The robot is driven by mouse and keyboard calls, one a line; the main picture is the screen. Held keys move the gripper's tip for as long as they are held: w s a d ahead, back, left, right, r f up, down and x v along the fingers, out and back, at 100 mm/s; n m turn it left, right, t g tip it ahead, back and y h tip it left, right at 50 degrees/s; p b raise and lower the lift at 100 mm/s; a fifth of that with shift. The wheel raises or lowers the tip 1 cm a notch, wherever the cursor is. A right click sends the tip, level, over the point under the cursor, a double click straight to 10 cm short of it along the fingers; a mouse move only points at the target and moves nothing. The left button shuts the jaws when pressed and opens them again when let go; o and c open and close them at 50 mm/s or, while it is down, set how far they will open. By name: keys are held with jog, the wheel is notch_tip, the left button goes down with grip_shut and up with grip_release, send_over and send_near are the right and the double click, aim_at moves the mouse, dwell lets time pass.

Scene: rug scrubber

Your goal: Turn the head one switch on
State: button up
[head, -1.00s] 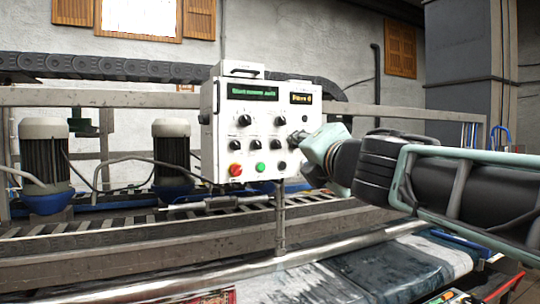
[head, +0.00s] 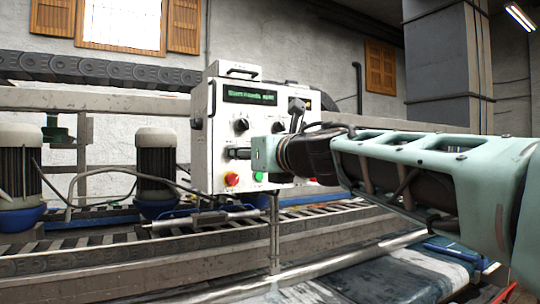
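The white control box (head: 215,120) stands on a post beside the conveyor. On its face are a green text display (head: 249,96), a black knob (head: 241,125), a red button (head: 232,179) and a green button (head: 258,177). Labels are too small to read, so I cannot tell which control is the head one switch. My gripper (head: 238,153) reaches in from the right, its dark tip at the panel's lower-left knob area, below the visible knob. I cannot tell whether it touches. The fingers are too small to read as open or shut.
Grey motors with blue bases, one of them (head: 156,170), stand left of the box. A metal rail and roller conveyor (head: 130,270) run below it. A wet blue-grey rug (head: 385,272) lies at lower right. A dark cable chain (head: 90,70) runs behind.

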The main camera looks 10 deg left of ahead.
jog(key=x, duration=0.6)
jog(key=shift+w, duration=0.15)
jog(key=shift+a, duration=0.1)
jog(key=shift+c, duration=0.3)
grip_shut()
